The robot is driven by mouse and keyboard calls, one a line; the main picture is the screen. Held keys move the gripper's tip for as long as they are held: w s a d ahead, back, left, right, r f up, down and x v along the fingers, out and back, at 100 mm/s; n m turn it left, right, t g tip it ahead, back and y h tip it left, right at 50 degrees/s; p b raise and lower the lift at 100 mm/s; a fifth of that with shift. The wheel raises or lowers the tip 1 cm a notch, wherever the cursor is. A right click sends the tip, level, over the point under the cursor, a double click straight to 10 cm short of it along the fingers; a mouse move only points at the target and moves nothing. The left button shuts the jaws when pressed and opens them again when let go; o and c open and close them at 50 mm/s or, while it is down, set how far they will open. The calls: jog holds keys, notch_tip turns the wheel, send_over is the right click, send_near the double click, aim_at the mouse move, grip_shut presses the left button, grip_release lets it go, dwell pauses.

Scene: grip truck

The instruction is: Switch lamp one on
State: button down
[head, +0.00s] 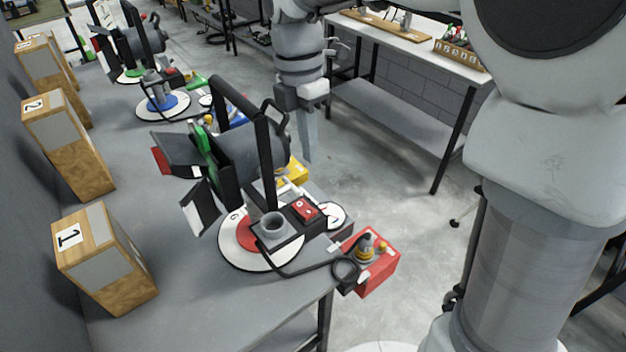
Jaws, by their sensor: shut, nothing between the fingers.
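Lamp one (240,150) stands nearest on the grey bench, by the wooden block marked 1 (105,255). It is a black stage lamp with open barn doors and a green piece at its front, on a white and red round base (228,247). A red rocker switch (305,209) sits on the black box at its foot. My gripper (310,158) points down, shut and empty, to the right of the lamp head. It is above and apart from the switch. Whether the lamp is lit cannot be told.
A red box with a yellow-ringed knob (365,245) hangs at the bench's right edge, joined by a black cable. A second lamp (140,45) and block 2 (70,145) stand farther back. A white-topped table (400,45) stands beyond the open floor.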

aim_at(316, 211)
jog(key=f, duration=0.4)
jog(key=s+f, duration=0.1)
jog(key=f, duration=0.3)
jog(key=d+f, duration=0.1)
jog(key=f, duration=0.3)
jog(key=shift+s+b, duration=0.2)
jog(key=shift+b, duration=0.15)
jog(key=shift+s+d+f+t+b, duration=0.1)
jog(key=shift+f+t+b, duration=0.25)
jog(key=shift+b, duration=0.25)
jog(key=shift+r, duration=0.15)
jog(key=shift+w+a+r+p, duration=0.3)
jog(key=shift+w+a+p, duration=0.15)
jog(key=shift+w+p, duration=0.2)
